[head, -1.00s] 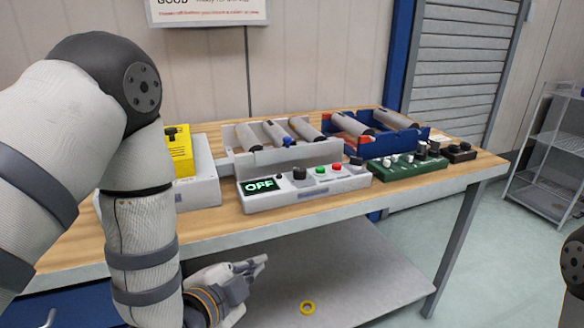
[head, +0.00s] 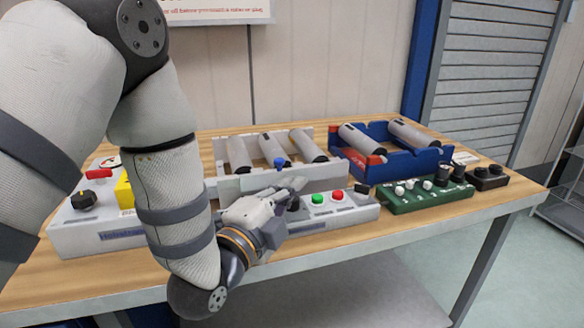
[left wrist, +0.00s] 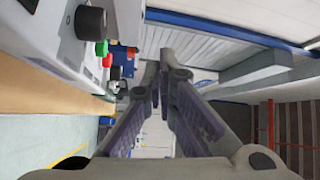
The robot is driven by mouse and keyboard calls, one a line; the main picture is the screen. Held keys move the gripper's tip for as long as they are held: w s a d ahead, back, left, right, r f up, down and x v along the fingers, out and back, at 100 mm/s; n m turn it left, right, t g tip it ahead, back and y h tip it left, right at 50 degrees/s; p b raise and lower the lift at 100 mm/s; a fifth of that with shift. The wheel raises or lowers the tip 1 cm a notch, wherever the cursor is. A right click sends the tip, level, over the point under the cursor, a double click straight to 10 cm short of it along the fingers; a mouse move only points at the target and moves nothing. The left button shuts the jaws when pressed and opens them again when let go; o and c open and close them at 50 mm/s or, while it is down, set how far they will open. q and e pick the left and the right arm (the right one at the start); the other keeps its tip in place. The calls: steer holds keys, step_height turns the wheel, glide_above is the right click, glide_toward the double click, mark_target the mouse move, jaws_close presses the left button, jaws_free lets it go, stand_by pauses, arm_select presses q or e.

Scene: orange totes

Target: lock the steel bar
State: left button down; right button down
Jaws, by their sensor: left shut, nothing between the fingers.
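Three grey bars lie side by side in a light grey holder (head: 335,172) on the bench: a left one (head: 238,152), a middle one (head: 272,147) and a right one (head: 308,146). A blue knob (head: 282,163) sits on the holder's front near the middle bar. I cannot tell which bar is the steel one. My left gripper (head: 300,183) is shut and empty, above the white control box (head: 352,214) in front of the holder. It hides the box's display and left part. In the left wrist view its fingertips (left wrist: 161,72) meet. My right gripper is not in view.
The control box has a green button (head: 318,199) and a red button (head: 338,195). A blue tray (head: 390,162) holds two more grey bars. A green panel (head: 425,196) with knobs stands at right. A white box (head: 85,228) with a yellow part is at left.

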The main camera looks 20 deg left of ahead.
mark_target(291, 169)
arm_select(q)
steer(key=x, duration=0.7)
steer(key=shift+w, duration=0.4)
steer(key=a, duration=0.3)
steer(key=shift+w+f, duration=0.15)
steer(key=shift+f, duration=0.1)
steer(key=shift+a+f, duration=0.1)
steer(key=shift+a, duration=0.25)
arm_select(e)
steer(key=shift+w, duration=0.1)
arm_select(q)
steer(key=shift+f, duration=0.1)
